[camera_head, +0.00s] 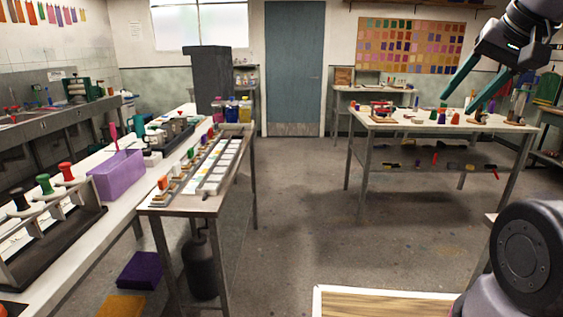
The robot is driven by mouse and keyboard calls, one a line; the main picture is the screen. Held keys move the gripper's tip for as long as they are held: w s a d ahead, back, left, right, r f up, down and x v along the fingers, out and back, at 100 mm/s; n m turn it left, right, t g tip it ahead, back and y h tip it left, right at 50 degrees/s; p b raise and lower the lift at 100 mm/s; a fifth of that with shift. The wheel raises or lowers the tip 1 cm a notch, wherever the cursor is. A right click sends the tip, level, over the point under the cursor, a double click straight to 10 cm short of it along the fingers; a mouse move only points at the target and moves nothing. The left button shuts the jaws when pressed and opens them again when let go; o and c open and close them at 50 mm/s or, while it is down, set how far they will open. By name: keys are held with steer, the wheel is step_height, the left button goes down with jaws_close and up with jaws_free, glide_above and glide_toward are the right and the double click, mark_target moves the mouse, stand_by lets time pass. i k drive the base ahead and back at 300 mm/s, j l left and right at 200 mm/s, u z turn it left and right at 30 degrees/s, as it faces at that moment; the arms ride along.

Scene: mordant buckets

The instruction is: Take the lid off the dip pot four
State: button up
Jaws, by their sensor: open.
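My gripper (457,105) is at the upper right, raised in the air. Its two teal fingers point down and left, spread apart, with nothing between them. The table behind it (444,122) lies beyond the fingertips in the picture. No pot can be made out as dip pot four, and no number is readable. A dark rack (50,243) at the lower left has several knobbed tops, among them a black one (19,198), a green one (44,183) and a red one (66,171). Whether these are pot lids I cannot tell.
A purple bin (118,175) stands on the long left bench. A narrow table (190,204) beside it holds a white tray and small coloured pieces. A dark canister (199,265) stands beneath. The middle floor (300,215) is clear. A wood-topped surface (380,305) is at the bottom.

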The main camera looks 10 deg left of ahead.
mark_target(155, 131)
steer(key=i+u, duration=0.15)
steer(key=i, duration=0.8)
steer(key=i+l+u, duration=0.15)
steer(key=i, duration=0.8)
steer(key=i+u, duration=0.4)
steer(key=i+l+u, duration=0.1)
steer(key=u, duration=0.25)
steer(key=i+l+u, duration=0.25)
steer(key=i+u, duration=0.15)
steer(key=i+l+u, duration=0.25)
steer(key=u, duration=0.15)
steer(key=i+l+u, duration=0.25)
steer(key=u, duration=0.2)
steer(key=i+l+u, duration=0.2)
steer(key=l+u, duration=0.25)
steer(key=i+l+u, duration=0.15)
steer(key=l+u, duration=0.15)
steer(key=u, duration=0.15)
